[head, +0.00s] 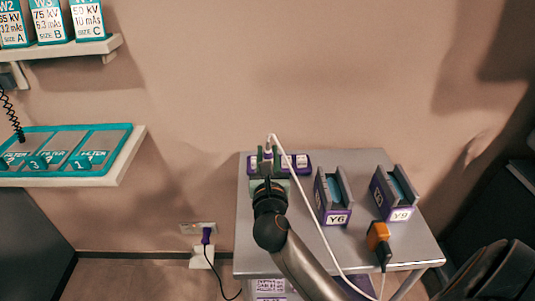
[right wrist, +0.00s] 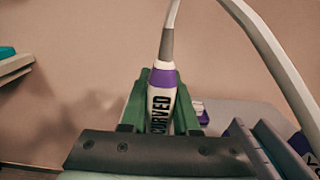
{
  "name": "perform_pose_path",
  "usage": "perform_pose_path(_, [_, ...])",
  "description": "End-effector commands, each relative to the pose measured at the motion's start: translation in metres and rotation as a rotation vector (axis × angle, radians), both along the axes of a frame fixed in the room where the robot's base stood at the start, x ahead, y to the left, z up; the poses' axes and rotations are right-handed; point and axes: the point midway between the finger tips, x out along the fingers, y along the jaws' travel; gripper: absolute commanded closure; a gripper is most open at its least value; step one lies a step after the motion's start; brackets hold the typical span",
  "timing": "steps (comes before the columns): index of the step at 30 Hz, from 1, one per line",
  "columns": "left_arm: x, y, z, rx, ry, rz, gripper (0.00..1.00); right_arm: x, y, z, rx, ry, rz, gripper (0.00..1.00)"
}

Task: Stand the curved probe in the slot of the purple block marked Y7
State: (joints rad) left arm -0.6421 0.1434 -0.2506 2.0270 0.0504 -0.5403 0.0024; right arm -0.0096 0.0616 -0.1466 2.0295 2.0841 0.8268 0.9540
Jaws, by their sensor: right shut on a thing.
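The curved probe (right wrist: 161,100) is white with a purple band and the word CURVED. My right gripper (right wrist: 160,110) is shut on it between green fingers, with its cable end up. In the head view my right gripper (head: 268,160) is over the left back of the metal table, and only the top of the probe shows. No block marked Y7 can be read; the space below my gripper is hidden by my arm. Slotted purple-and-grey blocks marked Y6 (head: 336,215) and Y9 (head: 402,214) stand to the right. My left gripper is not in view.
A purple strip with white labels (head: 302,164) lies at the back of the table (head: 360,160). The probe's white cable (head: 305,195) loops forward past Y6. An orange-and-black item (head: 378,235) sits near the front right. A shelf with a teal tray (head: 125,150) is at left.

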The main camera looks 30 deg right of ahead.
Motion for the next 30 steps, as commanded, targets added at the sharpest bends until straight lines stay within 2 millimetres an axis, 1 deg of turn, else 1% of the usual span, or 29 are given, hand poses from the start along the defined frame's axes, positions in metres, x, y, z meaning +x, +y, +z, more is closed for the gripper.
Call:
perform_pose_path(23, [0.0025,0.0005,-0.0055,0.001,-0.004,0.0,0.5,0.0001,-0.0001,-0.007,-0.001,-0.002,0.0,1.0])
perform_pose_path(24, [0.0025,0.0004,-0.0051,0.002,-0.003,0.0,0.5,0.0001,0.0,-0.0066,-0.001,-0.002,0.0,0.67])
perform_pose_path(30, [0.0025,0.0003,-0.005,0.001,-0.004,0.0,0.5,0.0001,-0.0001,-0.0068,-0.001,-0.002,0.0,0.45])
